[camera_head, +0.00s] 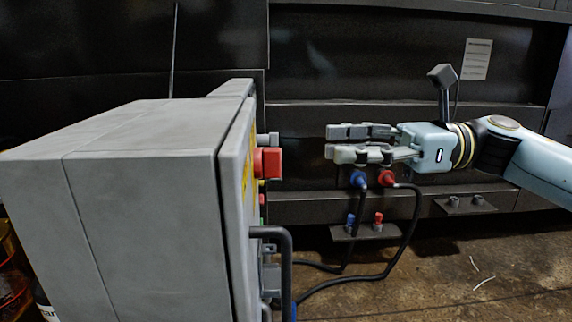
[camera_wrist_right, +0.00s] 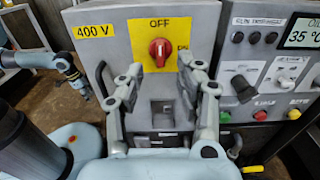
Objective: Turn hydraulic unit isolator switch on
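The isolator switch is a red rotary knob (camera_wrist_right: 160,51) on a yellow plate (camera_wrist_right: 177,30) marked OFF at the top. Its handle stands about upright, toward OFF; lettering at the plate's right is partly hidden by a finger. In the head view the knob (camera_head: 268,161) juts from the grey cabinet's right face. My right gripper (camera_head: 330,142) is to the right of the knob, apart from it, fingers pointing at it. Its fingers (camera_wrist_right: 163,77) are open and empty, below and either side of the knob in the wrist view. An arm at the wrist view's left, apparently mine, ends in a small, unclear left gripper (camera_wrist_right: 77,80).
The grey cabinet (camera_head: 140,180) fills the head view's left. A black handle or hose (camera_head: 283,240) protrudes below the knob. Blue (camera_head: 358,180) and red (camera_head: 386,178) hose connectors lie under my right gripper. A control panel (camera_wrist_right: 270,60) with buttons and a display stands right in the wrist view.

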